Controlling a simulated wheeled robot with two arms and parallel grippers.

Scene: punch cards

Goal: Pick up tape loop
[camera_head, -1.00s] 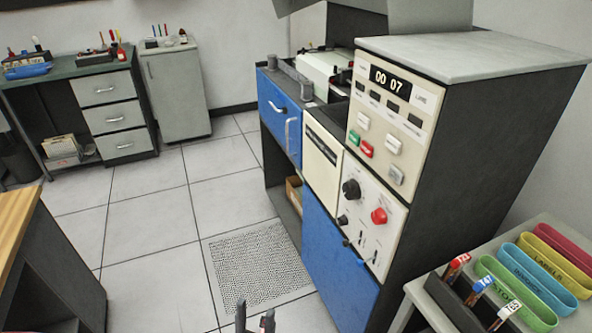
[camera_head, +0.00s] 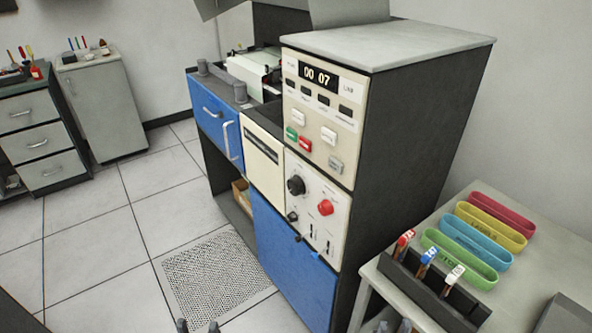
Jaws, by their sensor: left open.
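Several long oval loops lie side by side on the grey side table at the right: a green loop (camera_head: 459,258), a blue loop (camera_head: 476,242), a yellow loop (camera_head: 491,226) and a red loop (camera_head: 501,213). I take these to be the tape loops; none is in a gripper. My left gripper (camera_head: 197,326) shows only its fingertips at the bottom edge, open and empty over the floor. My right gripper (camera_head: 392,327) shows two separated fingertips at the bottom edge, in front of the dark rack and apart from the loops.
A dark rack (camera_head: 419,284) with tagged upright items stands at the table's near left. A grey table (camera_head: 551,258) has bare room right of the loops. A tall machine cabinet (camera_head: 418,136) stands behind. A dark object (camera_head: 566,315) is at bottom right.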

